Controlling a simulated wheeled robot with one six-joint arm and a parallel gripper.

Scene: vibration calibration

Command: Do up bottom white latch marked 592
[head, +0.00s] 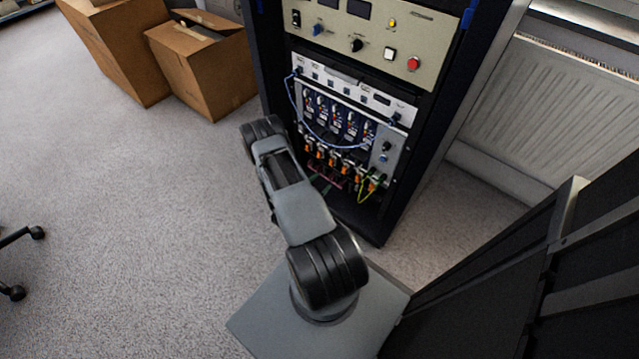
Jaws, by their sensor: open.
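The equipment rack (424,150) stands at the upper middle of the head view, with its open front facing me. A row of dark blue and white modules (337,117) sits in its lower bay, with orange connectors (333,160) below them. Small white parts show on the modules, but they are too small to tell apart, and I cannot read any 592 marking or pick out the bottom white latch. My arm rises from my base in front of the rack and to its left. My gripper is not visible; the arm's far end is hidden.
A panel with a red button (413,64) is above the modules. A blue cable (313,130) loops across them; a yellow-green cable (371,190) hangs lower right. Cardboard boxes (207,75) stand left, a radiator (560,105) right, dark cabinet (520,280) lower right.

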